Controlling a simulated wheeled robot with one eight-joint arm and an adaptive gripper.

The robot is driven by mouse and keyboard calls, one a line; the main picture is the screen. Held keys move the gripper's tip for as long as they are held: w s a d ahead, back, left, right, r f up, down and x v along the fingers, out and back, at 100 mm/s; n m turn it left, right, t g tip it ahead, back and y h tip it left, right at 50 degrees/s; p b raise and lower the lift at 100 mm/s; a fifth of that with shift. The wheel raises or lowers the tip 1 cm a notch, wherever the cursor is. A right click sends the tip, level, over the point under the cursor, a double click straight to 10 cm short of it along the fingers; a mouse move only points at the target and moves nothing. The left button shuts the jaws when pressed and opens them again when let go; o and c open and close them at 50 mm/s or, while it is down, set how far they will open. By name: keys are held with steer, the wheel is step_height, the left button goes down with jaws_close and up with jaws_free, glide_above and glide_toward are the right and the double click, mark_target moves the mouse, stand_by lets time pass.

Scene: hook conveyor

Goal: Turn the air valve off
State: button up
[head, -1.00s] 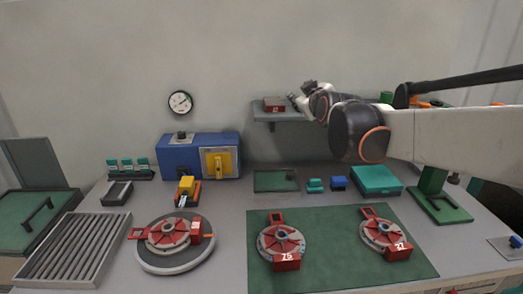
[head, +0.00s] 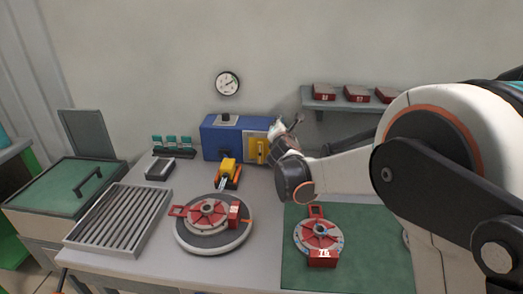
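A blue box (head: 224,140) stands at the back of the bench against the wall. A yellow handle (head: 262,150), upright on a pale plate at the box's right front, looks like the air valve, but I see no label. My gripper (head: 293,124) is just right of the blue box and this handle, in front of the wall. It looks apart from the handle, though the depth is hard to judge. Its fingers are small and partly hidden by my wrist, so I cannot tell whether they are open.
A round gauge (head: 227,83) hangs above the box. A shelf (head: 350,106) with red blocks is right of my gripper. A yellow and orange tool (head: 228,175), a turntable (head: 214,238) with a red fixture, and a roller tray (head: 118,220) lie in front. My arm hides the right side.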

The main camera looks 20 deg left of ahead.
steer(key=s+a+f+n+t, duration=0.25)
steer(key=a+f+n, duration=0.25)
steer(key=a+n, duration=0.25)
steer(key=b, duration=0.3)
glide_toward(260, 151)
steer(key=w, duration=0.1)
steer(key=w+a+n, duration=0.1)
steer(key=w, duration=0.1)
steer(key=shift+w+f, duration=0.1)
steer(key=shift+f, duration=0.15)
steer(key=b+x, duration=0.1)
steer(key=x, duration=0.5)
steer(key=shift+r, duration=0.15)
steer(key=shift+b+x, duration=0.45)
steer(key=shift+x, duration=0.3)
steer(key=shift+r, duration=0.15)
jaws_close()
